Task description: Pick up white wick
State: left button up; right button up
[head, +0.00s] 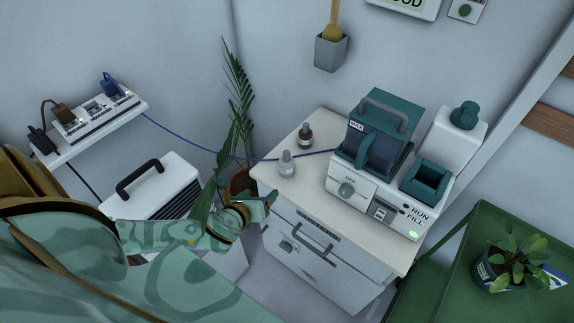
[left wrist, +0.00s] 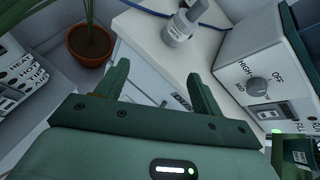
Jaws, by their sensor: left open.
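I cannot make out a white wick in either view. The humidifier-like machine (head: 385,165), white with teal parts, stands on the pale cabinet top (head: 300,200); it also shows in the left wrist view (left wrist: 258,75). My left gripper (head: 270,202) is at the cabinet's left front edge, below a light grey bottle (head: 286,168). In the left wrist view my left gripper (left wrist: 158,75) has its two fingers apart with nothing between them. My right gripper is not in view.
A potted palm (head: 237,110) is left of the cabinet. A shelf with a power strip (head: 95,115) and a white heater (head: 160,190) are at left. A green table (head: 500,230) with a potted plant (head: 510,265) is at right.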

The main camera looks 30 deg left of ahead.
pick_arm(q)
notch_tip(320, 180, up, 5)
jog(key=w+d+m+t, duration=0.1)
jog(key=m+t, duration=0.1)
jog(key=m, duration=0.2)
jog(key=b, duration=0.4)
send_near(285, 162)
jog(key=shift+y, duration=0.3)
jog(key=x, duration=0.5)
jog(key=shift+w+f, duration=0.2)
jog(key=shift+w, duration=0.35)
jog(key=b+x, duration=0.2)
jog(key=x, duration=0.3)
jog(key=shift+s+d+f, duration=0.1)
jog(key=shift+d, duration=0.05)
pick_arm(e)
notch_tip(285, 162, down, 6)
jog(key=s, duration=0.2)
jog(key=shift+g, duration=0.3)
pick_arm(q)
jog(key=c, duration=1.1)
